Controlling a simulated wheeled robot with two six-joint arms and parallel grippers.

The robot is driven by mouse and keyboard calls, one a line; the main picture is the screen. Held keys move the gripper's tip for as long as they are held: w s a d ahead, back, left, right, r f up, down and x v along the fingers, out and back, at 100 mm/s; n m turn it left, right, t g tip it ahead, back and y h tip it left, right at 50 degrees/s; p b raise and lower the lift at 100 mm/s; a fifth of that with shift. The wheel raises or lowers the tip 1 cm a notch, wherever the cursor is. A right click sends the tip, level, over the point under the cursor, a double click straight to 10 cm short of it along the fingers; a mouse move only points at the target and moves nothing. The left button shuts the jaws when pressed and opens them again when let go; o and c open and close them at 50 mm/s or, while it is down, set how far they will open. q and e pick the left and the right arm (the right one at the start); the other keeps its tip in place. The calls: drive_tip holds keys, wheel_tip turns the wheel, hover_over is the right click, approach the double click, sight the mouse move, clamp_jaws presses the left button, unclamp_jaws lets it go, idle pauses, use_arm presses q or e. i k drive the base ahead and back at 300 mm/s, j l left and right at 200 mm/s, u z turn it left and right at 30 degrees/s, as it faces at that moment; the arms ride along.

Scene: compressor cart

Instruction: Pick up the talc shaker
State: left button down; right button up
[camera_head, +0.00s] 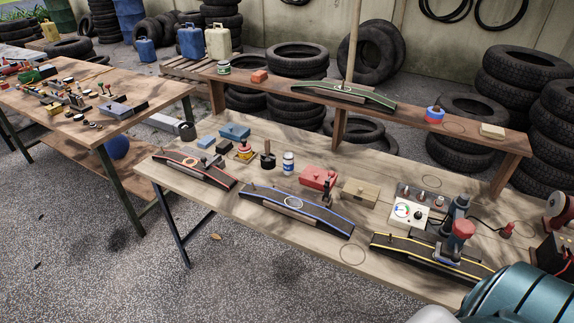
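A small white cylinder with a blue band (288,162), which looks like the talc shaker, stands upright on the wooden workbench (330,238). It stands behind the blue-edged curved stand (296,209), between a dark stepped block (267,156) and a red box (318,178). Its label is too small to read. Nothing touches it that I can see. Neither of my grippers shows in the head view.
A raised shelf (420,118) runs along the bench's back, holding a green-and-white tin (223,67). A red-edged stand (195,170) and a yellow-edged stand (430,256) line the front. A teal tank (520,298) fills the lower right. Tyres stand behind.

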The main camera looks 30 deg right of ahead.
sight(288, 157)
drive_tip(key=i+j+z, duration=0.1)
drive_tip(key=z, duration=0.4)
drive_tip(key=i+j+z, duration=0.1)
drive_tip(key=z, duration=0.35)
